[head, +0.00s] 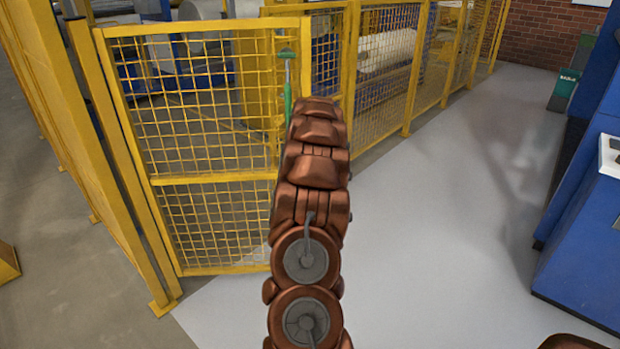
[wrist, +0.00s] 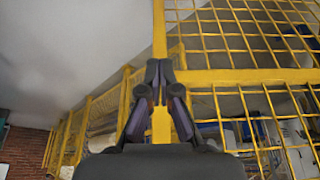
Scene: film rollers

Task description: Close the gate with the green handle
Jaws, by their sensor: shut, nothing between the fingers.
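The gate (head: 215,178) is a yellow frame with wire mesh, at the left of the head view. Its green handle (head: 288,75) is upright near the gate's right edge, just above my copper-coloured arm. The arm hides the lower part of that edge, and my gripper is hidden behind the arm in this view. In the wrist view my gripper (wrist: 158,72) is shut and empty, its fingertips in front of a yellow upright bar (wrist: 159,28). I cannot tell whether they touch it. The green handle does not show there.
Yellow mesh fence (head: 412,75) runs back to the right from the gate. Yellow posts (head: 95,130) stand at the left. A blue machine (head: 590,240) stands at the right edge. The grey floor (head: 450,220) between fence and machine is clear.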

